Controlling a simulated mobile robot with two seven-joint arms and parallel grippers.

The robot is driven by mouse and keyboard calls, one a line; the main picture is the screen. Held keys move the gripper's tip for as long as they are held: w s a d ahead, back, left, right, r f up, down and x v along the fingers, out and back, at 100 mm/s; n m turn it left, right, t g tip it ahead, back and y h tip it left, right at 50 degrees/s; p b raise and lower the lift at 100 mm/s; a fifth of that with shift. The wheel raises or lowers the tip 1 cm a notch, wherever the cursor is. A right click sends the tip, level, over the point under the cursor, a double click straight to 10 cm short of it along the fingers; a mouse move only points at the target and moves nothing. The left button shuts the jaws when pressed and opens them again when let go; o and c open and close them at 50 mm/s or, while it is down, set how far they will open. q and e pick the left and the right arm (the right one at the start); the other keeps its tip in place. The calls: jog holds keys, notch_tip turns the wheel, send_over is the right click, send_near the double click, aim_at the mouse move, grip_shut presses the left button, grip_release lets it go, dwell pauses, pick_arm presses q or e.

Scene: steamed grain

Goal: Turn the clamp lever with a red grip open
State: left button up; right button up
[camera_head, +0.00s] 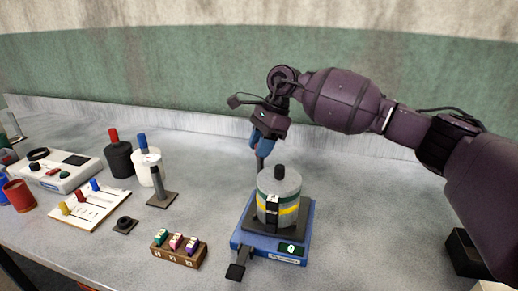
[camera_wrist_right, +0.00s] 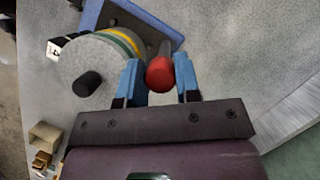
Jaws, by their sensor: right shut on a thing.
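The clamp lever's red grip (camera_wrist_right: 160,74) shows in the right wrist view between the two blue fingers of my right gripper (camera_wrist_right: 159,82). The gripper is shut on it. In the head view my right gripper (camera_head: 262,146) points down behind the grey cylinder, and its fingers hide the red grip. A dark lever shaft (camera_head: 260,164) shows just below the fingers. The grey cylinder (camera_head: 279,190) with green and yellow bands and a black knob stands upright on a dark plate on the blue base (camera_head: 246,240). My left gripper is not in view.
A wooden block with several coloured tabs (camera_head: 178,249) stands front left of the base. Further left are a dark post (camera_head: 160,186), a white bottle (camera_head: 146,168), a black bottle (camera_head: 118,160) and a slider panel (camera_head: 88,206). A dark box (camera_head: 465,252) stands at right.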

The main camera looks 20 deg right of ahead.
jog(key=shift+r+n, duration=0.1)
jog(key=shift+n, duration=0.4)
jog(key=o, duration=0.9)
jog(key=v, duration=1)
jog(key=shift+w+d+r, duration=0.1)
jog(key=shift+w+r, duration=0.1)
jog(key=shift+r, duration=0.2)
